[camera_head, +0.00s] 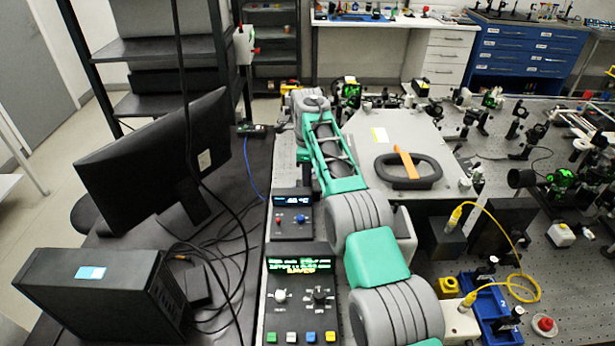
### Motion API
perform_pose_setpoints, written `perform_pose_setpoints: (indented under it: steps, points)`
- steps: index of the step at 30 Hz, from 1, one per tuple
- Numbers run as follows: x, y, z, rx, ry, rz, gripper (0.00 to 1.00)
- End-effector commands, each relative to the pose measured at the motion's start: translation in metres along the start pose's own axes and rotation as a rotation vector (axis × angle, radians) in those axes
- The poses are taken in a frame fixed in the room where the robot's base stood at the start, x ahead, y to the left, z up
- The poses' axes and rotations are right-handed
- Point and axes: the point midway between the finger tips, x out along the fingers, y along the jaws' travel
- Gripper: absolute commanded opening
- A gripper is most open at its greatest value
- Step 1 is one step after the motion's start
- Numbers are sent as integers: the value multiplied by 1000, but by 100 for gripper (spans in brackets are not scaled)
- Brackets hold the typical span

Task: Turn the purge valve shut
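An orange lever-like piece (405,161) stands out on the grey box (364,146) on the optical bench. It crosses a thick dark ring (430,180). It may be the purge valve, but I see no label that confirms this and cannot tell whether it is open or shut. My grey and green arm reaches from the bottom edge up to the left of the grey box. Its far end is left of and beyond the orange piece, apart from it in the picture. My gripper's fingers do not show; they are hidden or too small to make out.
A monitor (150,155) and a black computer case (95,290) stand at left among loose cables. Control boxes (300,300) lie beside my arm. Optics, a yellow cable (520,280), a blue tray (488,308) and a red knob (545,323) crowd the right. The grey box's top has bare room.

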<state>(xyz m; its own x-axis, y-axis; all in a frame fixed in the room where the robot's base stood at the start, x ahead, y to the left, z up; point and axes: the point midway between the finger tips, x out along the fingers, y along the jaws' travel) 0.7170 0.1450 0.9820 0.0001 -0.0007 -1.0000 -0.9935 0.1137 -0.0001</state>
Motion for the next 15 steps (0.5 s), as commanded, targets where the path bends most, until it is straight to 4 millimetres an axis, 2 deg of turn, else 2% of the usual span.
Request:
perform_pose_setpoints:
  steps: [1,6,15]
  points:
    - [0,0,0,0,0,0,12]
    - [0,0,0,0,0,0,0]
    - [0,0,0,0,0,0,0]
